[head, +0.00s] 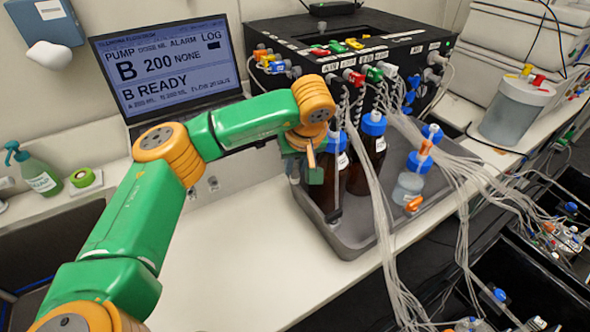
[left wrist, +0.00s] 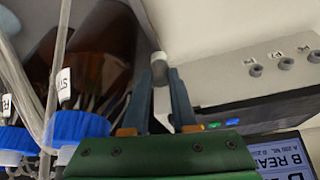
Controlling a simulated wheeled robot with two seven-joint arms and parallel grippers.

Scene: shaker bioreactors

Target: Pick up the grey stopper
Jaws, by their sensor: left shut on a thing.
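My left gripper (head: 309,165) is at the left rim of the grey tray, beside the brown bottles. In the left wrist view the two fingers (left wrist: 161,74) are closed on a small pale grey stopper (left wrist: 159,58), whose rounded end shows between the fingertips. The stopper's lower part is between the fingers and hard to make out. In the head view the arm and gripper hide the stopper. My right gripper is in neither view.
Brown bottles with blue caps (head: 372,126) and a clear bottle (head: 409,185) stand in the grey tray (head: 352,240). Tubes hang across its front. A grey panel with several round ports (left wrist: 286,63) lies near the gripper. The bench (head: 245,260) is clear at front left.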

